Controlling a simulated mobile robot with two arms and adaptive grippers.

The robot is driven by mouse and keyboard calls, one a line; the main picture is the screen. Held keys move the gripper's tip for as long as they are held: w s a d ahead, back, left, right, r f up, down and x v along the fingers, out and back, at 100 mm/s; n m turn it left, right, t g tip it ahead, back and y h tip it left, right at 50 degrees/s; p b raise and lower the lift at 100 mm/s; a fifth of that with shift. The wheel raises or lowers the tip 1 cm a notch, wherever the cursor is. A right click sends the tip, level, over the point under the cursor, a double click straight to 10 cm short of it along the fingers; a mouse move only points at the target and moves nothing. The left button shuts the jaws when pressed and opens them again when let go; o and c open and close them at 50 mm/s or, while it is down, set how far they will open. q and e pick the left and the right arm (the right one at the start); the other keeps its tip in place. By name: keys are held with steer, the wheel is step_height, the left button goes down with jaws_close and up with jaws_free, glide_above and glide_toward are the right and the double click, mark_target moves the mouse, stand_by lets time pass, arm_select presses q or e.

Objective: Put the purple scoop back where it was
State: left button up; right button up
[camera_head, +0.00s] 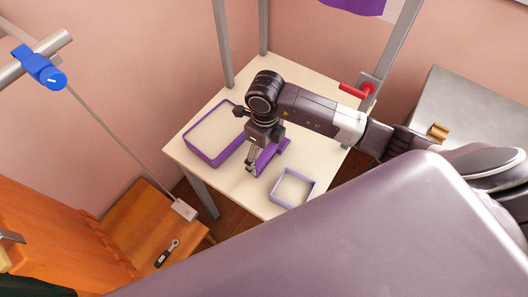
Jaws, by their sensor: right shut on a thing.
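My right gripper (254,166) reaches down over the pale table (240,195), its fingers shut on the purple scoop (272,154). The scoop is at or just above the tabletop; I cannot tell whether it touches. The gripper hides part of it. It sits between a large purple-rimmed tray (212,160) on the left and a small lilac square frame (312,187) on the front right. My left gripper is not in view.
A red handle (354,91) sticks out from a grey post at the table's right. A grey metal counter (475,95) stands at the right. A wooden stand (135,225) at lower left holds a small black-handled tool (166,256). A blue clamp (40,67) sits on a rod at upper left.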

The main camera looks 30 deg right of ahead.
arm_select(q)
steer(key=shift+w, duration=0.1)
arm_select(e)
steer(key=shift+f, duration=0.15)
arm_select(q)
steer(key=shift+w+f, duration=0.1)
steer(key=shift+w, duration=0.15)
arm_select(e)
steer(key=o, duration=1.5)
steer(key=shift+o, duration=0.2)
steer(key=shift+r, duration=0.6)
arm_select(q)
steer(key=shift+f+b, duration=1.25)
steer(key=shift+b, duration=0.1)
arm_select(e)
step_height(320, 180, up, 11)
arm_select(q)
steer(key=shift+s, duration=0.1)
arm_select(e)
steer(key=shift+s, duration=0.1)
